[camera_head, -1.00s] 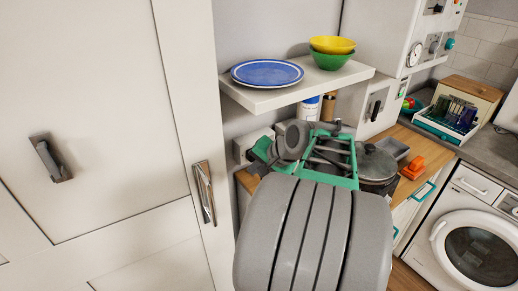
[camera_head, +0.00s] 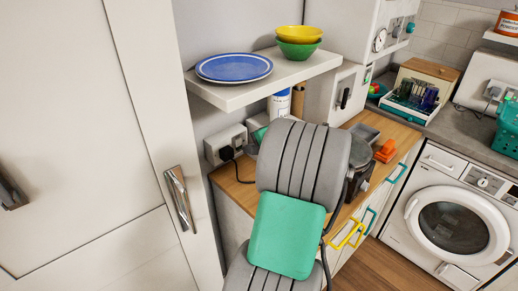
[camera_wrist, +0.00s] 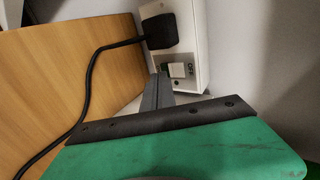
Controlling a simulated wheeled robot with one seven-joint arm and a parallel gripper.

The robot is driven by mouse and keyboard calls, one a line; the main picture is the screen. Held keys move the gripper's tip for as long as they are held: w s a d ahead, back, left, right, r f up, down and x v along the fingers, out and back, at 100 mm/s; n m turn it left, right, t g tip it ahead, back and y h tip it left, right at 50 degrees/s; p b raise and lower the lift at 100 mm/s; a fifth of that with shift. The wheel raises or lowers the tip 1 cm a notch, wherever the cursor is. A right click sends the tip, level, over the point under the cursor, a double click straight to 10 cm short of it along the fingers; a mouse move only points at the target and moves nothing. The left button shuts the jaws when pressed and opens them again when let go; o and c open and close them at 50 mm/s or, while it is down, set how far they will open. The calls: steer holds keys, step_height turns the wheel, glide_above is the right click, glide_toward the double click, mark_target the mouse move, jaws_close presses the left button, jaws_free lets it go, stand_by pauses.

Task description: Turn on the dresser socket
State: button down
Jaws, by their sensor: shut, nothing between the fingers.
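The dresser socket (camera_head: 226,146) is a white box on the wall above the wooden dresser top, left of my arm. A black plug (camera_head: 227,153) with a black cable sits in it. In the wrist view the socket (camera_wrist: 200,45) is seen close up, with the plug (camera_wrist: 172,30) in it and a small pale switch area (camera_wrist: 179,69) near the fingertips. My gripper (camera_wrist: 162,80) is shut and empty, its tips just in front of the socket. I cannot tell whether they touch it. In the head view my arm mostly hides the gripper.
A shelf (camera_head: 228,98) with a blue plate (camera_head: 234,67) and bowls (camera_head: 299,42) hangs above the socket. A tall cabinet (camera_head: 95,130) stands to the left. A dark pot (camera_head: 362,150) and an orange object (camera_head: 386,151) are on the dresser top, right of my arm.

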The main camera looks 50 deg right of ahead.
mark_target(239, 145)
steer(key=shift+w+d+f, duration=0.1)
steer(key=shift+w+f, duration=0.05)
steer(key=shift+w, duration=0.8)
steer(key=shift+w+f, duration=0.1)
steer(key=shift+w, duration=0.1)
steer(key=shift+s+f, duration=0.1)
steer(key=shift+f, duration=0.15)
